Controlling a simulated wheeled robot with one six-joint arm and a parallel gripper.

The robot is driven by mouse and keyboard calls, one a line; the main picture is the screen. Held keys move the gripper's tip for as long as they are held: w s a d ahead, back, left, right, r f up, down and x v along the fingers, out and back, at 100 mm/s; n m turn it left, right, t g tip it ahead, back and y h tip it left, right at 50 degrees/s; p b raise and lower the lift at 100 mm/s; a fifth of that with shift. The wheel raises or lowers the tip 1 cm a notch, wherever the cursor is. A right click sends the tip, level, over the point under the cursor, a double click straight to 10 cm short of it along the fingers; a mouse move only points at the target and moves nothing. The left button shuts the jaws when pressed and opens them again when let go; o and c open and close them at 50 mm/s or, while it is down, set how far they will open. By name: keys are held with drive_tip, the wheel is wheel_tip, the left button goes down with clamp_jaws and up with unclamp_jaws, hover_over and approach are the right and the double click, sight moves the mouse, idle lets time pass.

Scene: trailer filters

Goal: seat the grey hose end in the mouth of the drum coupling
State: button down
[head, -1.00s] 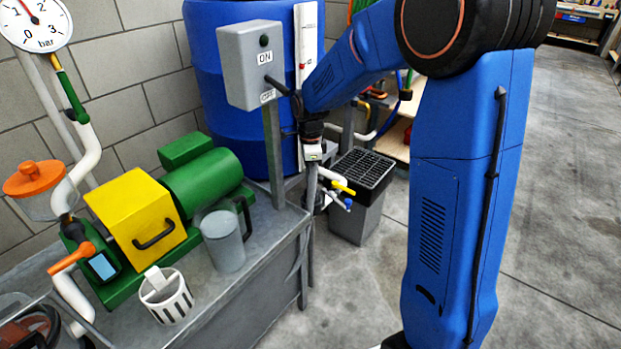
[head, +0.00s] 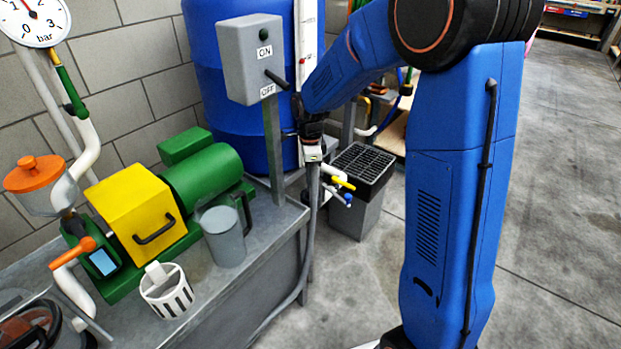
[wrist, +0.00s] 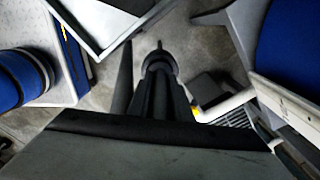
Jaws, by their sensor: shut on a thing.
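My gripper (head: 312,150) is in front of the blue drum (head: 233,100), right of the switch post, jaws pointing down. It is shut on the grey hose (head: 314,215), which hangs below it and curves down to the floor beside the bench. In the wrist view my dark gripper (wrist: 160,85) fills the middle, and the hose end in it is hard to make out. A white fitting (head: 333,175) with yellow and blue handles is just right of the hose. The mouth of the drum coupling cannot be made out; my gripper and the hose cover part of that area.
A grey switch box (head: 250,58) on a post stands left of my gripper. The metal bench (head: 262,240) carries a green pump (head: 205,180), a grey jug (head: 222,236) and a white basket (head: 167,291). A grated grey bin (head: 357,205) stands right.

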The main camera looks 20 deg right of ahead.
drive_tip(key=shift+f, duration=0.25)
drive_tip(key=c, duration=1.5)
unclamp_jaws()
drive_tip(key=shift+c, duration=0.2)
wheel_tip(320, 180, up, 12)
drive_tip(key=shift+s+d, duration=0.1)
